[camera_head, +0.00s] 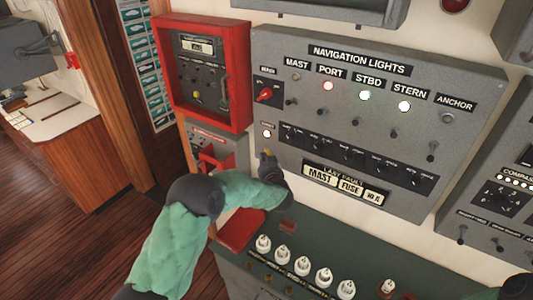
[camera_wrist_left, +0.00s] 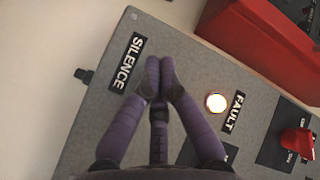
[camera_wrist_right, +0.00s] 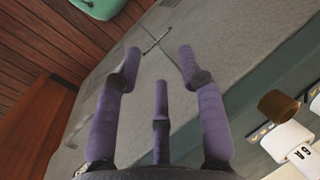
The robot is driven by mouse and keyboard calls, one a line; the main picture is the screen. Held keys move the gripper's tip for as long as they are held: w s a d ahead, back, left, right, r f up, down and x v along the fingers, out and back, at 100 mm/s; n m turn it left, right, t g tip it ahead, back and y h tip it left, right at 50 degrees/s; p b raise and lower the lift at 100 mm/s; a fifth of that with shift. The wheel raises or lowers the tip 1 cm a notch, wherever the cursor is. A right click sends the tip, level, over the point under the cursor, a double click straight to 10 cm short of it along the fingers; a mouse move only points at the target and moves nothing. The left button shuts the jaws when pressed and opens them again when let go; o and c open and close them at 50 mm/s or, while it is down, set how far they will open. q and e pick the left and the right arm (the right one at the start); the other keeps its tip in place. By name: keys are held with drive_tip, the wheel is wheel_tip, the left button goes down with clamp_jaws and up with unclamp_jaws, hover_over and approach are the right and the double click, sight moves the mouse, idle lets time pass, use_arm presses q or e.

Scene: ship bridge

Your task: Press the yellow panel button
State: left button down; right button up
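The grey navigation lights panel (camera_head: 330,110) is on the wall. A small yellow spot (camera_head: 267,153), likely the yellow button, shows at the panel's lower left, just above my left gripper (camera_head: 266,161). In the left wrist view, my left gripper (camera_wrist_left: 160,68) has its fingertips together, in front of the panel between the SILENCE label (camera_wrist_left: 125,62) and the lit FAULT lamp (camera_wrist_left: 216,102). The button is hidden by the fingers there, and I cannot tell whether they touch it. My right gripper (camera_wrist_right: 160,55) is open and empty in the right wrist view.
A red open-fronted box (camera_head: 240,70) is left of the panel. Below is a green console (camera_head: 225,265) with several white knobs (camera_head: 282,254). A red switch (camera_head: 264,95) sits above the FAULT lamp. Another grey panel (camera_head: 500,160) is at the right.

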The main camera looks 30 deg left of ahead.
use_arm(q)
drive_tip(key=shift+w, duration=0.4)
idle(0.3)
drive_tip(key=shift+s, duration=0.85)
drive_tip(key=s, duration=0.1)
drive_tip(key=s+p, duration=0.1)
drive_tip(key=s, duration=0.3)
drive_tip(key=shift+a, duration=0.25)
idle(0.9)
